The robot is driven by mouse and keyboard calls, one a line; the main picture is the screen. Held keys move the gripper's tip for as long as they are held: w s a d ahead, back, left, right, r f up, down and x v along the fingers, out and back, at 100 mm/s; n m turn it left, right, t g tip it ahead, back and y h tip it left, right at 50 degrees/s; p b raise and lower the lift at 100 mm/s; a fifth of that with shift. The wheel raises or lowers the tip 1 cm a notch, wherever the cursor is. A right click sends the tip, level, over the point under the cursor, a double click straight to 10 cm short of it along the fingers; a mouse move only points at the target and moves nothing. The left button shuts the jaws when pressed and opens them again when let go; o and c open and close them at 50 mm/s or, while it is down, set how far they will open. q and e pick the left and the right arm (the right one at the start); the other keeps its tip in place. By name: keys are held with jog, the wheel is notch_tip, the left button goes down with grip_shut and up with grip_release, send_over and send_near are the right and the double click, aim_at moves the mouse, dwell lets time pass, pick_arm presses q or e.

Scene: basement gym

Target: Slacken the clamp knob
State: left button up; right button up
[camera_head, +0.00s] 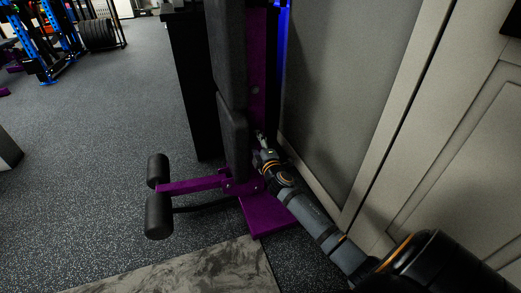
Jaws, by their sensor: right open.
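A purple folding bench (262,214) with black pads stands upright against the wall. My right arm comes in from the lower right, and my right gripper (260,138) is open beside the bench's purple upright, just right of the lower back pad (233,135). I cannot pick out the clamp knob for certain; it is too small or hidden near the gripper. Whether the fingers touch anything is too small to tell. My left gripper is not in view.
Two black foam rollers (159,216) stick out at the bench's lower left. A grey wall panel (345,90) and white cabinet doors (465,150) stand close on the right. A rack with weight plates (97,35) is far left. The speckled floor (90,130) at left is clear.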

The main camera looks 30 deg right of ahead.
jog(key=v, duration=1)
jog(key=shift+s, duration=0.35)
